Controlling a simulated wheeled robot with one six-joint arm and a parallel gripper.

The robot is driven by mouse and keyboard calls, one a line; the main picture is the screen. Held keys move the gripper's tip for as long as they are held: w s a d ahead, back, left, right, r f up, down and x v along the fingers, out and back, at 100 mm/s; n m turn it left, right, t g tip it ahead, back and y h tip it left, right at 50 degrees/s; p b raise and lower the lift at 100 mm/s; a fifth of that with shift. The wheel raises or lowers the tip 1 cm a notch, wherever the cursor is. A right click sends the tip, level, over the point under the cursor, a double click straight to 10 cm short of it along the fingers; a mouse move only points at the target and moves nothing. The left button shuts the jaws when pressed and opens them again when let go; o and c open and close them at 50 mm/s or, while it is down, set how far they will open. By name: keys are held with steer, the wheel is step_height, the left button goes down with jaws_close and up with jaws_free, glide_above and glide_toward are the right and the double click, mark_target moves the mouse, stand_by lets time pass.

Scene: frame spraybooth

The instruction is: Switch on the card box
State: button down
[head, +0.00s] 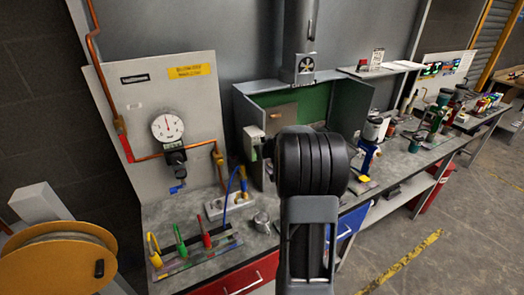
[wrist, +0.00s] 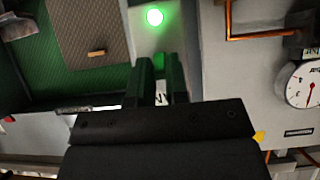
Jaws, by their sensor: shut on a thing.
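The card box (head: 251,134) is a small pale box at the left front edge of the spray booth in the head view. In the wrist view its pale face (wrist: 146,38) fills the top middle, and a round lamp (wrist: 154,16) on it glows green. My gripper (wrist: 161,75) is right in front of the box, its two dark fingers pointing at it. They are shut on a white card (wrist: 160,92) with dark marks. A green patch shows between the fingertips. How far the card sits in the box is hidden. My wrist hides the fingers in the head view.
The booth (head: 318,100) with its green back stands beside the box. A panel with a gauge (head: 167,127) and copper pipe is at the left. Tools (head: 180,240) and a power strip (head: 226,203) lie on the bench below.

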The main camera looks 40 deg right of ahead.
stand_by(0.4)
steer(key=c, duration=1.1)
jaws_free()
steer(key=v, duration=1.3)
steer(key=shift+s+r, duration=0.25)
steer(key=shift+s, duration=0.1)
